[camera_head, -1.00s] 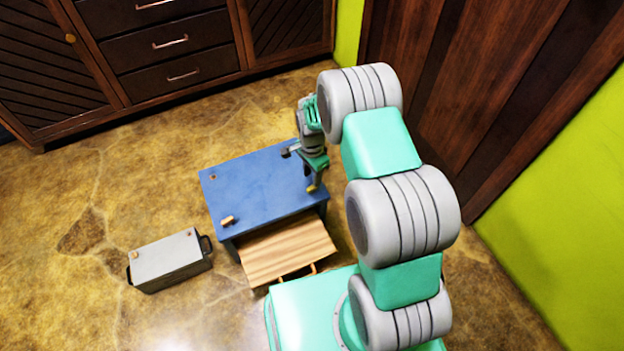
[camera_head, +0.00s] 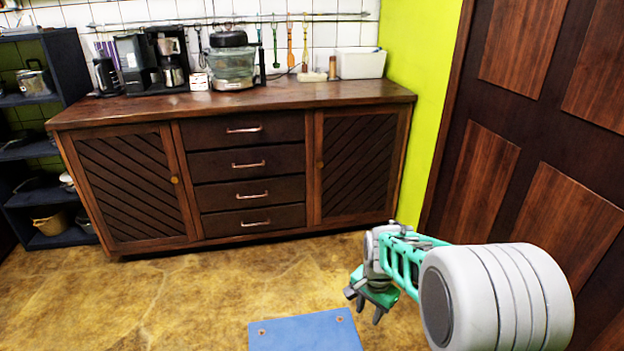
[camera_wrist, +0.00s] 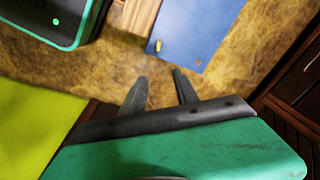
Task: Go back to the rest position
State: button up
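My gripper (camera_head: 367,309) is at the lower right in the head view, above the floor near the blue cabinet top. The wrist view shows its two dark fingers (camera_wrist: 160,90) spread apart with nothing between them. The blue top (camera_head: 305,335) is cut off by the bottom edge in the head view; it also shows in the wrist view (camera_wrist: 200,30), past the fingertips. A wooden drawer part (camera_wrist: 139,14) shows beside it, with a small yellowish piece (camera_wrist: 158,46) near the blue edge.
A brown wooden sideboard (camera_head: 250,170) with drawers stands against the back wall, a coffee maker (camera_head: 168,60) on it. A dark shelf (camera_head: 40,130) is at left. A lime wall (camera_head: 420,80) and brown door (camera_head: 540,140) are at right. Floor (camera_head: 180,295) at left is clear.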

jog(key=s+r+n+p, duration=0.3)
jog(key=s+r+p, duration=0.2)
jog(key=r, duration=0.6)
jog(key=s+r+n+t+p, duration=0.1)
jog(key=s+r+n+p, duration=0.2)
jog(key=s+r+p, duration=0.3)
jog(key=s+r+n+t+p, duration=0.1)
jog(key=s+r+n+p, duration=0.2)
jog(key=r, duration=1.3)
jog(key=s+p, duration=0.2)
jog(key=shift+s+p, duration=0.25)
jog(key=shift+p, duration=0.1)
